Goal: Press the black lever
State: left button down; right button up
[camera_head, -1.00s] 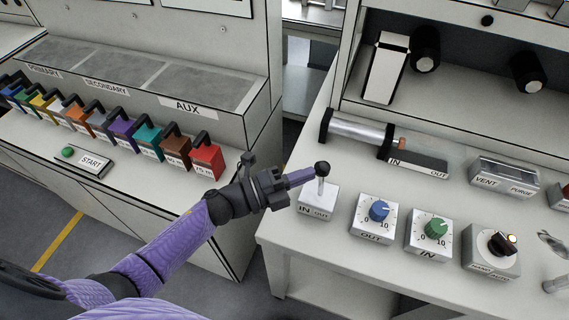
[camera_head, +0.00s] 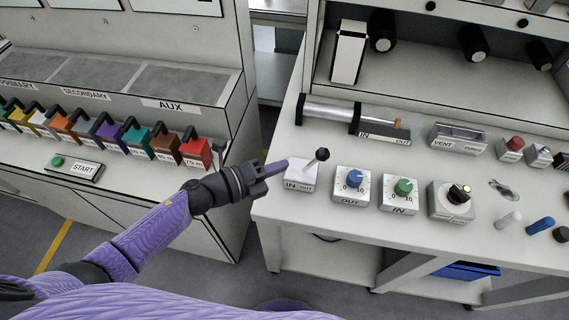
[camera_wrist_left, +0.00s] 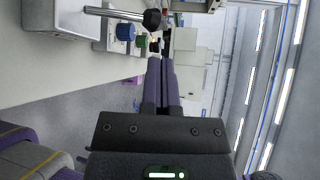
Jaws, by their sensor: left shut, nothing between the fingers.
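The black lever (camera_head: 322,154), a metal stem with a round black knob, stands on a small white IN/OUT box (camera_head: 299,183) at the left end of the right bench. It leans right, toward the OUT side. My left gripper (camera_head: 285,163) is shut and empty, its purple fingertips just left of the stem with a small gap to it. In the left wrist view, the lever's knob (camera_wrist_left: 152,19) shows beyond the shut fingers (camera_wrist_left: 160,62), apart from them. My right gripper is not in view.
Right of the lever stand boxes with a blue dial (camera_head: 354,178), a green dial (camera_head: 403,187) and a black selector knob (camera_head: 459,194). A metal cylinder (camera_head: 330,112) lies behind it. The left console holds several coloured blocks with black handles and a START button (camera_head: 58,161).

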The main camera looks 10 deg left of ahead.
pick_arm(q)
jog(key=v, duration=0.7)
jog(key=shift+a+r+p, duration=0.15)
jog(key=shift+r+p, duration=0.15)
jog(key=shift+r, duration=0.1)
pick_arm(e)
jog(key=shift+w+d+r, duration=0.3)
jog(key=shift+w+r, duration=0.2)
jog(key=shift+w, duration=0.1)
pick_arm(q)
jog(key=shift+w, duration=0.1)
